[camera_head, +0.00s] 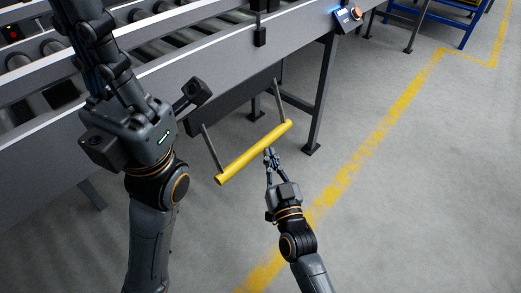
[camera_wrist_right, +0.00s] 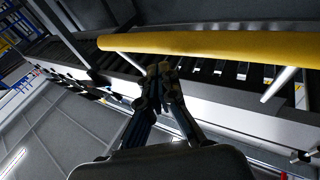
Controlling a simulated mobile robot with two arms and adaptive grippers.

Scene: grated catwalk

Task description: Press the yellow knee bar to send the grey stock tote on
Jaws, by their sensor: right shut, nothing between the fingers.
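The yellow knee bar (camera_head: 250,154) hangs on two grey rods below the front of the conveyor. It also crosses the top of the right wrist view (camera_wrist_right: 215,43). My right gripper (camera_head: 269,152) is shut and empty, its fingertips just in front of the bar, right of its middle. In the right wrist view the fingertips (camera_wrist_right: 160,70) lie close below the bar's edge; I cannot tell whether they touch. My left gripper (camera_head: 88,35) is raised over the conveyor at the upper left; its fingertips are not clear. I see no grey stock tote.
The roller conveyor (camera_head: 235,42) runs across the back on dark legs. A control box (camera_head: 348,18) with an orange button sits at its right end. A blue frame (camera_head: 437,22) stands at the upper right. The grey floor with a yellow line (camera_head: 392,105) is clear at right.

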